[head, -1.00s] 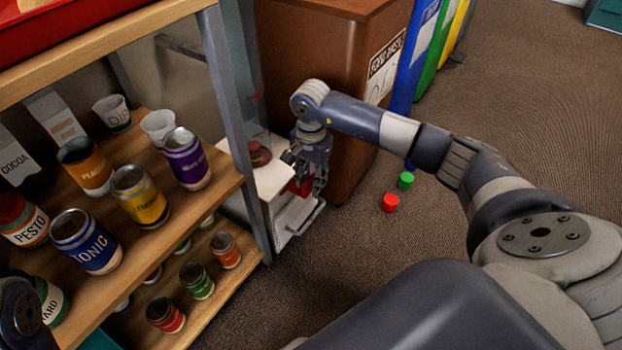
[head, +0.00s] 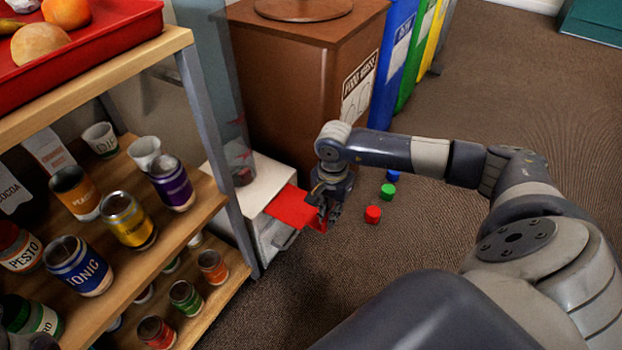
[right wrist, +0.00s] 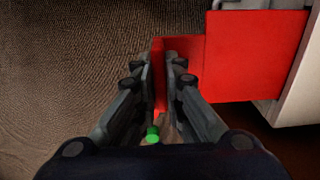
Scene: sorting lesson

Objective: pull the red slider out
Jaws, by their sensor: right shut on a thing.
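The red slider (head: 290,207) is a flat red plate that sticks out of the white box (head: 258,178) beside the shelf. Its outer end has a raised red lip. My right gripper (head: 331,214) is shut on that lip, with its fingers pointing down. In the right wrist view the slider (right wrist: 252,58) runs right from the fingers into the white box (right wrist: 303,85). The right gripper (right wrist: 161,58) has the thin red lip between its fingers.
A wooden shelf (head: 140,262) with several cans and cups stands at the left. A brown food-waste bin (head: 290,75) stands behind the white box. Small red (head: 373,214), green (head: 388,190) and blue (head: 393,175) cylinders are on the carpet to the right. The carpet there is otherwise open.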

